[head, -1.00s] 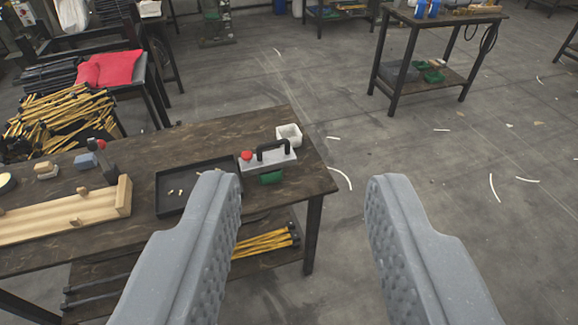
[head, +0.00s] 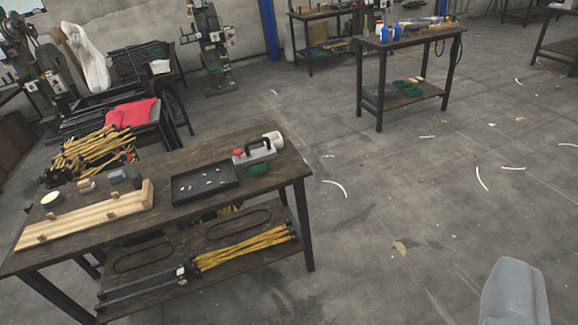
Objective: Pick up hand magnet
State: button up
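The hand magnet (head: 260,156), a grey block with a black loop handle and a red knob at its left end, sits at the right end of the dark wooden workbench (head: 225,212). It is just right of a black tray. Only one grey finger of my gripper (head: 515,293) shows, at the bottom right, well away from the magnet. The other finger is out of view, so I cannot see the gap between them.
The black tray (head: 205,196) holds small pieces. A white container (head: 273,139) stands behind the magnet, a green object (head: 259,169) in front. A wooden fixture (head: 85,217) lies left. Yellow-handled tools (head: 245,246) lie on the lower shelf.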

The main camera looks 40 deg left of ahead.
aim_at(248, 158)
jog(key=z, duration=0.15)
jog(key=k, duration=0.3)
jog(key=z, duration=0.45)
jog(key=i, duration=1.2)
jog(key=u, duration=0.7)
jog(key=i, duration=1.4)
jog(key=u, duration=1)
jog(key=i, duration=0.65)
jog(key=u, duration=0.25)
